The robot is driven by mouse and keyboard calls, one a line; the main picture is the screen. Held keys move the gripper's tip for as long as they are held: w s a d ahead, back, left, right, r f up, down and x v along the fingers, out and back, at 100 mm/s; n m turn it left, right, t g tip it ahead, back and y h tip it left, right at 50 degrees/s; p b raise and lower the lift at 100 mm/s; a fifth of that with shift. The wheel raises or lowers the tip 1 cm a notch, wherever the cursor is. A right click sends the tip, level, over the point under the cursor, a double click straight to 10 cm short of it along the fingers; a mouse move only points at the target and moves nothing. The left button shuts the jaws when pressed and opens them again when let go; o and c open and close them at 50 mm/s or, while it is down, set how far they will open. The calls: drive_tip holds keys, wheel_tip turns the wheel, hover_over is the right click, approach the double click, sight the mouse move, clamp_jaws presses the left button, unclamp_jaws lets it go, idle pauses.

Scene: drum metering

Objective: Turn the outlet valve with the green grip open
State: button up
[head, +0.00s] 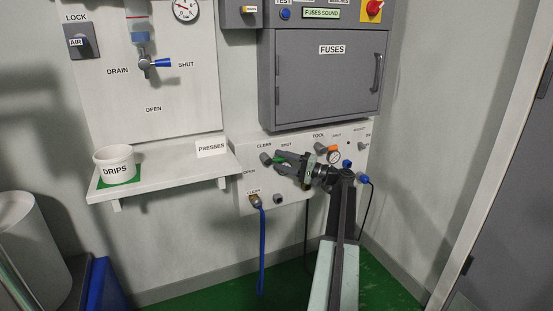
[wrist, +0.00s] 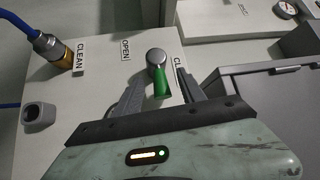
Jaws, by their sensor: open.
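The outlet valve's green grip (head: 278,160) sticks out to the right from its grey hub (head: 265,159) on the low white panel, on the SHUT label's side. The OPEN label (head: 249,172) is lower left of the hub. In the wrist view the green grip (wrist: 162,86) hangs below the round hub (wrist: 156,58). My gripper (head: 281,164) is open at the valve. In the wrist view its fingers (wrist: 159,84) lie on either side of the grip, with gaps visible. Whether either finger touches it I cannot tell. In the head view the fingers partly cover the grip.
A blue hose (head: 262,245) hangs from a brass fitting (head: 256,201) below the valve. Another knob (head: 320,147) and a gauge (head: 334,157) are to the right. The grey fuse box (head: 320,90) is above. A shelf (head: 160,182) with a DRIPS cup (head: 113,160) is at left.

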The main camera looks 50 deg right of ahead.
drive_tip(key=shift+x, duration=1.1)
clamp_jaws()
drive_tip(key=shift+f, duration=0.1)
